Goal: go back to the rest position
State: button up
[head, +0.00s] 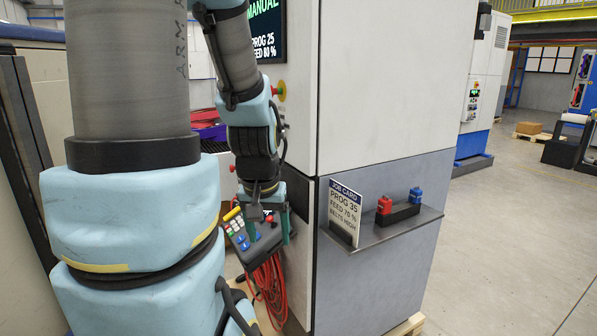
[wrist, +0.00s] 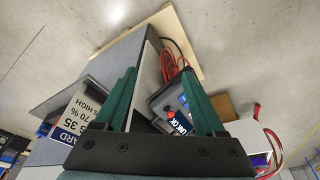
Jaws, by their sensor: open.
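My gripper (wrist: 160,78) is open, with its two green fingers spread apart in the wrist view. In the head view my gripper (head: 264,222) hangs low beside the machine's left corner, partly hidden by its own wrist. A control pendant (head: 243,239) with coloured buttons is just behind and below it. In the wrist view the pendant (wrist: 168,98) shows between the fingers, its right part hidden behind one finger. I see nothing gripped; whether a finger touches the pendant I cannot tell.
The machine cabinet (head: 395,85) stands close to the right of my arm. Its shelf (head: 400,232) holds a job card (head: 345,212), a red piece (head: 384,205) and a blue piece (head: 415,195) in a dark holder. Red cable (head: 270,285) hangs below the pendant. Floor at right is open.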

notch_tip(320, 180, down, 11)
jog(key=s+g+b, duration=0.1)
jog(key=s+b, duration=0.2)
jog(key=b, duration=0.7)
jog(key=shift+a, duration=0.3)
